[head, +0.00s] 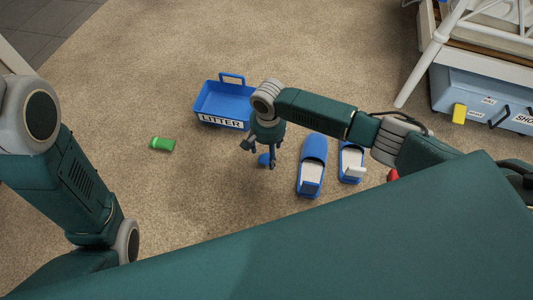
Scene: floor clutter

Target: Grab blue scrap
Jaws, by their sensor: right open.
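The blue scrap (263,159) is a small blue piece on the carpet, partly hidden by my right gripper. My right gripper (259,158) points down right above it, fingers apart, near the scrap. I cannot tell whether the fingers touch it. My left arm comes in from the left, but its gripper is not in view.
A blue litter tray (207,104) stands just behind the right gripper. A green scrap (162,144) lies to the left. Two blue slippers (313,150) (351,160) lie to the right.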

